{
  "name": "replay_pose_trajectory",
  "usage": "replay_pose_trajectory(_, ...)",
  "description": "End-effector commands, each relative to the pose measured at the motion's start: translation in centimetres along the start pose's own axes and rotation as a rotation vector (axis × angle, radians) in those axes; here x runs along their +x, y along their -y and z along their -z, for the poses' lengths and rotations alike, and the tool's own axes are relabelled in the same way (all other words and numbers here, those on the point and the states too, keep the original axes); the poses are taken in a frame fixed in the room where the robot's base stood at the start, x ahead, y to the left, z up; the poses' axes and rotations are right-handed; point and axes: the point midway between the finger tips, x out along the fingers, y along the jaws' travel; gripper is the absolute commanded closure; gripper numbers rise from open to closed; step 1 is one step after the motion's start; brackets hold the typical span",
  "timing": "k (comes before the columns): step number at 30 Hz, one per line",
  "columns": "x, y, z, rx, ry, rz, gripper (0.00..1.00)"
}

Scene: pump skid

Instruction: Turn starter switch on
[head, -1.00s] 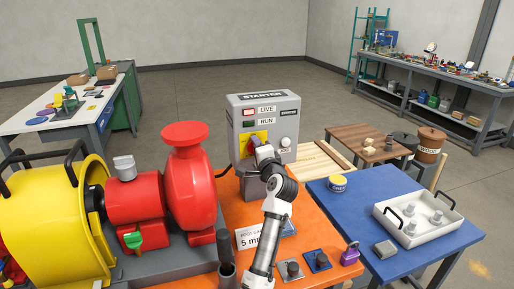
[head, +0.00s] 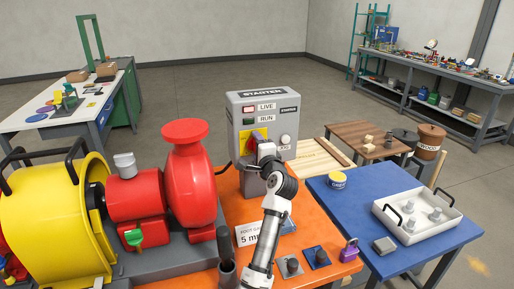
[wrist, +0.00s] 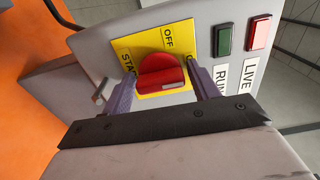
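The starter box (head: 237,116) is a grey cabinet standing on the orange bench. On its front is a yellow plate (wrist: 182,34) with a red rotary switch (wrist: 160,70). In the wrist view the plate reads OFF above the knob and START at its left; a label at its right is mostly hidden by a finger. A pale mark shows on the knob's lower right part. My gripper (wrist: 163,90) is open, with one purple-grey finger on each side of the knob and gaps visible.
A red LIVE lamp (wrist: 259,31) and a dark green RUN lamp (wrist: 224,39) sit beside the plate. The red pump (head: 187,190) stands left of the box. A purple padlock (head: 349,250) lies on the orange bench's right edge. A white tray (head: 450,215) is on the blue table.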

Motion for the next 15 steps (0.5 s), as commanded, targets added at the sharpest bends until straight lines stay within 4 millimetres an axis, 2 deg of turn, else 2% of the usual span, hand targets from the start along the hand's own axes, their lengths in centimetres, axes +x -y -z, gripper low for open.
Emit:
replay_pose_trajectory(11,-0.1,0.0,0.0,-0.002,0.0,0.001,0.31)
replay_pose_trajectory(15,-1.2,-0.2,0.0,-0.003,-0.001,0.001,0.31)
